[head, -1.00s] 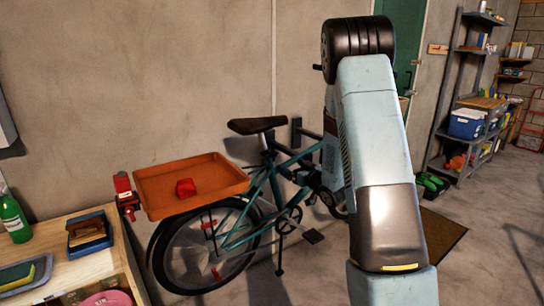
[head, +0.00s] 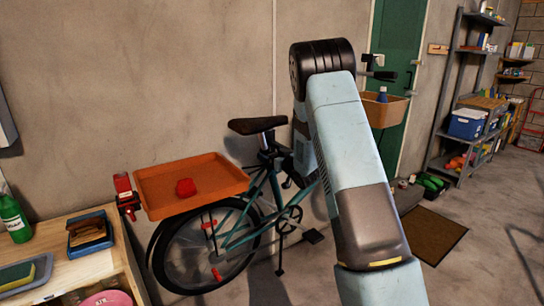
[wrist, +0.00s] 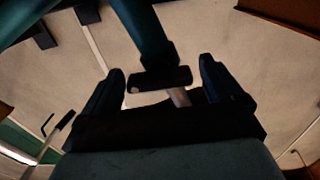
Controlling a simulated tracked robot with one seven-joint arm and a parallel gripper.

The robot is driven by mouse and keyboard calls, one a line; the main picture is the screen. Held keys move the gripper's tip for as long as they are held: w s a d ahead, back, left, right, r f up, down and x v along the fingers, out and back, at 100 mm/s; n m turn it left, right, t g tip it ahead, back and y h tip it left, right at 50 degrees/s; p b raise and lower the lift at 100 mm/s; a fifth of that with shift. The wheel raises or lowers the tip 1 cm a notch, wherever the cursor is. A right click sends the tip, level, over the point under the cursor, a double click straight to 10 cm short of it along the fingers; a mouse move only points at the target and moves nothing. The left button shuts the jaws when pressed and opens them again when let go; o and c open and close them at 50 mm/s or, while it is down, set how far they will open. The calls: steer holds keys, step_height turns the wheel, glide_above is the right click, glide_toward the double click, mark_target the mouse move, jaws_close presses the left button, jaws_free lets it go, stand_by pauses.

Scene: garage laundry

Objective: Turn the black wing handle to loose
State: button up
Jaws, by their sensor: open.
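The black wing handle (wrist: 160,80) is a dark bar with rounded ends, beside a dark collar in the wrist view. A teal bicycle tube (wrist: 142,28) runs into the collar from the top, and a pale metal post (wrist: 180,97) shows below it. My gripper (wrist: 161,68) is open, one finger on each side of the handle. Gaps show between the handle and both fingers, so neither touches it. In the head view the teal bicycle (head: 235,235) stands by the wall with its black saddle (head: 257,125). My arm hides part of it; I cannot clearly make out the handle there.
An orange tray (head: 215,165) with a red block (head: 186,187) sits over the rear wheel. A wooden bench (head: 75,272) stands at the left. A basket (head: 385,108) hangs before the green door (head: 405,45). Shelves (head: 475,100) stand at the right. The right floor is mostly clear.

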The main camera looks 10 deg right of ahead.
steer(key=shift+w, duration=0.1)
steer(key=shift+c, duration=0.2)
steer(key=c, duration=0.9)
steer(key=shift+c, duration=0.2)
steer(key=shift+a+n, duration=0.1)
steer(key=shift+n, duration=1)
steer(key=shift+c, duration=0.4)
steer(key=n, duration=0.4)
steer(key=shift+a, duration=0.1)
steer(key=n, duration=0.5)
steer(key=shift+a+f+n, duration=0.15)
steer(key=shift+f+n, duration=0.05)
steer(key=shift+n, duration=0.2)
